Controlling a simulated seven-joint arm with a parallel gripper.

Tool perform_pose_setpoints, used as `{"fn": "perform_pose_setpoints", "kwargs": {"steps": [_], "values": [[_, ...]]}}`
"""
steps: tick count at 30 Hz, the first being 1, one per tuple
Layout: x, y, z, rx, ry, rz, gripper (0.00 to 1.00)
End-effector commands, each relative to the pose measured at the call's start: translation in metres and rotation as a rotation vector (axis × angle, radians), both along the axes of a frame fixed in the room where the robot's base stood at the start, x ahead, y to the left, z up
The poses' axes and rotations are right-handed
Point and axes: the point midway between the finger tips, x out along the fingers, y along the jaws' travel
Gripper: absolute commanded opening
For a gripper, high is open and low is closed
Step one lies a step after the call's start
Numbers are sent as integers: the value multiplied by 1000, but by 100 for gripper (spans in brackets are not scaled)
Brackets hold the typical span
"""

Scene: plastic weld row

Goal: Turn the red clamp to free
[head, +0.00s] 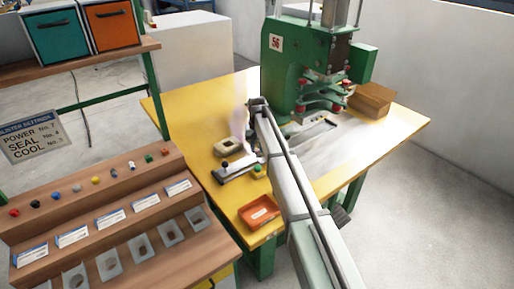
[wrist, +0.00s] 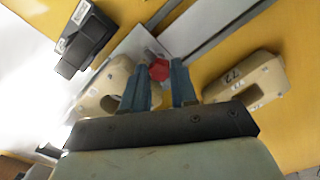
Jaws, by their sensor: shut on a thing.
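The red clamp (wrist: 158,70) shows in the wrist view as a small red faceted knob between the tips of my blue fingers. My gripper (wrist: 158,88) is shut on it. The knob sits over a pale metal plate (wrist: 135,45) on the yellow table. In the head view my arm reaches over the table, and I cannot make out the fingers or this clamp there. The green press (head: 290,65), with a "56" label and red parts on its lower side, stands behind the end of my arm.
In the wrist view, beige blocks flank the fingers, one marked 72 (wrist: 245,80), with a black part (wrist: 88,42) at upper left. The yellow table (head: 195,120) also holds an orange tray (head: 260,213) and a cardboard box (head: 372,99). A wooden stepped rack (head: 100,195) stands at left.

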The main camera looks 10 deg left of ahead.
Motion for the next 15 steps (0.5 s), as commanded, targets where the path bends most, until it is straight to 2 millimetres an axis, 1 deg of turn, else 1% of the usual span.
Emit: {"fn": "perform_pose_setpoints", "kwargs": {"steps": [6,15], "values": [[0,0,1,0,-1,-37,0],[0,0,1,0,-1,-42,0]]}}
